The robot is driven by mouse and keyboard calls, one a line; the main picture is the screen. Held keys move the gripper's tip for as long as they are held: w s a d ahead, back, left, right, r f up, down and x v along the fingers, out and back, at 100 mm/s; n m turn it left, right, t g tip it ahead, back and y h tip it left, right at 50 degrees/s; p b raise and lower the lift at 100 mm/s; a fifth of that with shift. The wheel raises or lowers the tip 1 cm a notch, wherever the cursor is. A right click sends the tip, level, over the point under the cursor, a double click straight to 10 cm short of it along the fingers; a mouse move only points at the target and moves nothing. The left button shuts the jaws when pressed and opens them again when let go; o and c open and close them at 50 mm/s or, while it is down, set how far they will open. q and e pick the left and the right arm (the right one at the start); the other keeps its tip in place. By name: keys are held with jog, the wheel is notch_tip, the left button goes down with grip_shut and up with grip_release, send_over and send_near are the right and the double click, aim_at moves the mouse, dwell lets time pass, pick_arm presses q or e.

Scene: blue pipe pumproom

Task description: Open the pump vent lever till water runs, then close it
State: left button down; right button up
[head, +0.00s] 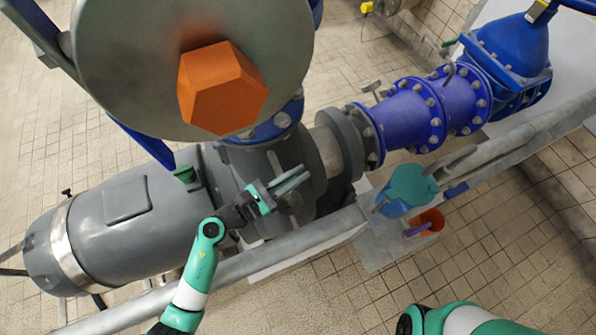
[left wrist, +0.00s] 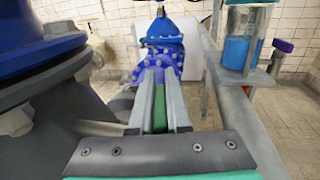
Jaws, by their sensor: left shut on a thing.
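The grey pump (head: 130,225) lies across the left and middle of the head view. My left gripper (head: 292,182) is beside the pump's flanged end, above the grey rail. In the left wrist view, its two fingers (left wrist: 160,95) are closed around a narrow green strip (left wrist: 160,110), which looks like the vent lever's handle. The lever's pivot and outlet are hidden, so I cannot tell its angle. No running water shows in either view. My right gripper is out of frame; only part of my right arm shows at the bottom right.
A grey pipe rail (head: 300,240) runs in front of the pump. Beyond it stand a teal-topped container (head: 412,185), with blue contents in the wrist view (left wrist: 238,52), and an orange holder (head: 430,220). A grey disc with an orange hexagon (head: 222,90) hangs overhead. Blue pipework (head: 405,115) continues right.

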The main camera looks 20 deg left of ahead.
pick_arm(q)
jog(key=n+t+y+p, duration=0.1)
jog(key=y, duration=0.1)
jog(key=n+y+p, duration=0.1)
jog(key=shift+w+a+r+n+t+y, duration=0.1)
jog(key=shift+a+r+n+t+y, duration=0.1)
jog(key=shift+n+t+y, duration=0.15)
jog(key=shift+w+a+f+n+t+y+p, duration=0.1)
jog(key=shift+a+n+t+y+p, duration=0.15)
jog(key=shift+n+y, duration=0.6)
jog(key=shift+a+f+n+t+y+p, duration=0.15)
jog(key=shift+n+t+y+p, duration=0.15)
jog(key=shift+y, duration=0.9)
jog(key=shift+a+n+y, duration=0.15)
jog(key=shift+n+y, duration=0.15)
jog(key=c, duration=0.9)
grip_release()
jog(key=s, duration=1.1)
jog(key=shift+s+a, duration=0.3)
jog(key=shift+a, duration=0.05)
